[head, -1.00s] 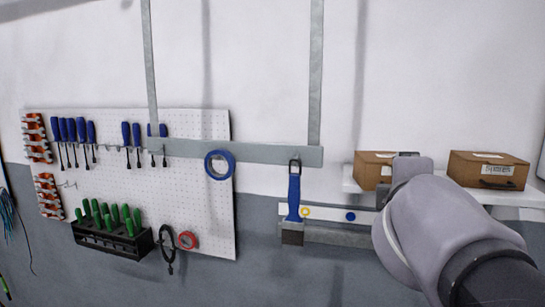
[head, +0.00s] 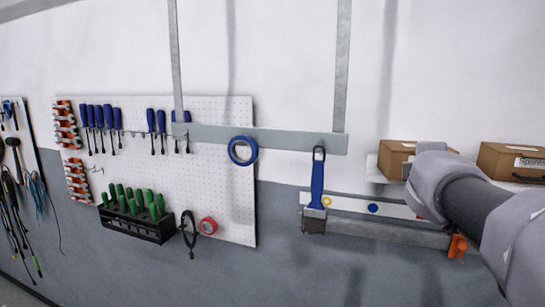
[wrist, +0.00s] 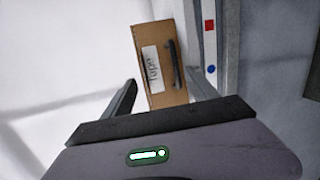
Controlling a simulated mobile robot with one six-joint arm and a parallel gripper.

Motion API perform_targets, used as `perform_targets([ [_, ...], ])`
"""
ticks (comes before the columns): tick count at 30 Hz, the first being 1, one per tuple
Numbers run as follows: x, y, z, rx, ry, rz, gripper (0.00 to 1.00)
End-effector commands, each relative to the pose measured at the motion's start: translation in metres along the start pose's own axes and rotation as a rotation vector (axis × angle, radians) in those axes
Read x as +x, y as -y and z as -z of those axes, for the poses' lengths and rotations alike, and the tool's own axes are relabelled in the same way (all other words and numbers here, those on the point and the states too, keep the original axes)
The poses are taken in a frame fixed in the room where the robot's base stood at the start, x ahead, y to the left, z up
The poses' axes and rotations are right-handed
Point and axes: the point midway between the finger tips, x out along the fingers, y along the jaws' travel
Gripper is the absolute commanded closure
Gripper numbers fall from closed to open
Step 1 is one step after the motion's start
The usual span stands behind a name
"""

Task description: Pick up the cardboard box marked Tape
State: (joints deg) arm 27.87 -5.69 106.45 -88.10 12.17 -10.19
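The cardboard box marked Tape (wrist: 158,65) shows in the wrist view, tan with a white label and a dark handle, just beyond my gripper. My gripper (wrist: 160,92) has its fingers apart, one on each side of the box's near end in the picture. I cannot tell whether the fingers touch it. In the head view a box on the shelf (head: 396,158) is partly hidden behind my wrist; its label is not readable there. My gripper's fingers are hidden in the head view.
A second cardboard box marked Spares (head: 512,160) stands to the right on the white shelf (head: 372,172). A pegboard (head: 228,205) with screwdrivers, a blue tape roll (head: 243,151) and a hanging brush (head: 316,190) are on the wall to the left.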

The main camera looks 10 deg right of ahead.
Motion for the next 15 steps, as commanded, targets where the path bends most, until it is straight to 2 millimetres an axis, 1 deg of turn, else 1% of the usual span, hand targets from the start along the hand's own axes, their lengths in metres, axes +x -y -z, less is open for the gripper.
perform_targets([
  [1,0.0000,0.0002,0.0000,0.000,0.000,0.000,0.44],
  [2,0.0000,0.0002,0.0001,0.000,0.000,0.000,0.50],
  [3,0.0000,0.0002,0.0000,0.000,0.000,0.000,0.58],
  [5,-0.0001,0.0003,0.0000,0.000,0.000,0.001,0.70],
  [9,-0.0002,0.0003,0.0000,0.000,0.000,0.001,0.97],
  [10,-0.0002,0.0003,0.0000,0.000,0.000,0.001,1.00],
  [15,-0.0003,0.0002,0.0000,0.000,0.000,0.000,1.00],
])
